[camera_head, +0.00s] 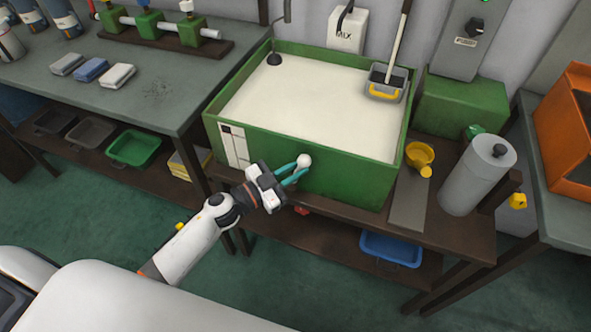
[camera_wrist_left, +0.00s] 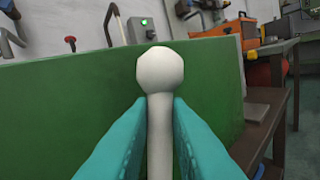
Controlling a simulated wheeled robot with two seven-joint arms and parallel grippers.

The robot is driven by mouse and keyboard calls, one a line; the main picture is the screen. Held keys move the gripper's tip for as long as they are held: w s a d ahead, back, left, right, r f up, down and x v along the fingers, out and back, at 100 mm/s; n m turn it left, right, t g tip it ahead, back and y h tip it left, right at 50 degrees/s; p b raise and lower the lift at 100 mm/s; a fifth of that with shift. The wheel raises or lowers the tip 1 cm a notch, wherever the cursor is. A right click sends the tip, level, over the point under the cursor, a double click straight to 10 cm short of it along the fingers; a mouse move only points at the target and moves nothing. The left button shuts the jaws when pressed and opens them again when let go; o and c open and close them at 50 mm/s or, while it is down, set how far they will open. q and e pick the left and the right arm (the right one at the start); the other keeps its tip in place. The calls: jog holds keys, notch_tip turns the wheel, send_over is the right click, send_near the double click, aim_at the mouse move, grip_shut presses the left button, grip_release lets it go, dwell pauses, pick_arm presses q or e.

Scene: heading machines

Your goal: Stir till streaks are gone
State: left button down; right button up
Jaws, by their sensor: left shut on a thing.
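A green vat (camera_head: 330,172) holds a smooth, pale cream liquid (camera_head: 300,100); I make out no streaks at this size. My left gripper (camera_head: 293,173), with teal fingers, is at the front wall of the vat, outside it. It is shut on a white rod with a ball knob (camera_head: 304,160). The knob (camera_wrist_left: 160,70) stands upright between the fingers (camera_wrist_left: 160,125) in the left wrist view, with the green wall behind it. The rod's lower end is hidden. My right gripper is out of view.
A long-handled grey scoop with a yellow edge (camera_head: 385,85) is at the vat's back right corner. A yellow cup (camera_head: 420,155) and a grey cylinder (camera_head: 480,175) stand to the right. A control box (camera_head: 468,40) with a green light is behind. A blue tray (camera_head: 390,248) lies below.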

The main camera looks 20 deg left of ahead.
pick_arm(q)
jog(key=c, duration=1.4)
grip_release()
jog(key=shift+o, duration=0.2)
jog(key=b+v, duration=0.1)
jog(key=v, duration=1.1)
jog(key=shift+b, duration=0.35)
